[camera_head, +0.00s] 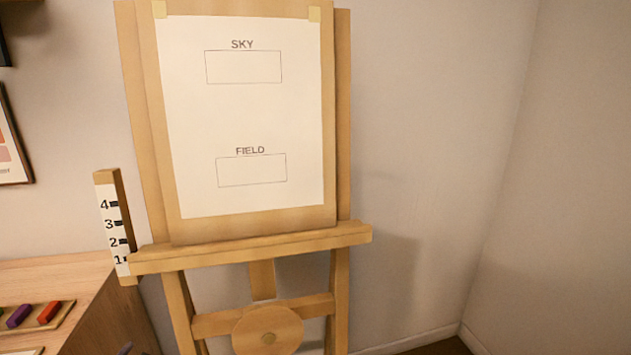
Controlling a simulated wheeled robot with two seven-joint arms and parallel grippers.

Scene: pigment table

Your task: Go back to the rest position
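Neither of my grippers shows in the head view. A wooden easel (343,120) stands in front of me and holds a white sheet (245,115). The sheet has an empty outlined box (243,67) under the word SKY and another empty box (251,170) under the word FIELD.
A scale post (112,225) marked 1 to 4 stands at the easel's left. A wooden table (60,270) at lower left bears a tray with purple (19,316) and red (49,312) sticks. A framed picture (12,140) hangs at left. The right side is clear to the walls.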

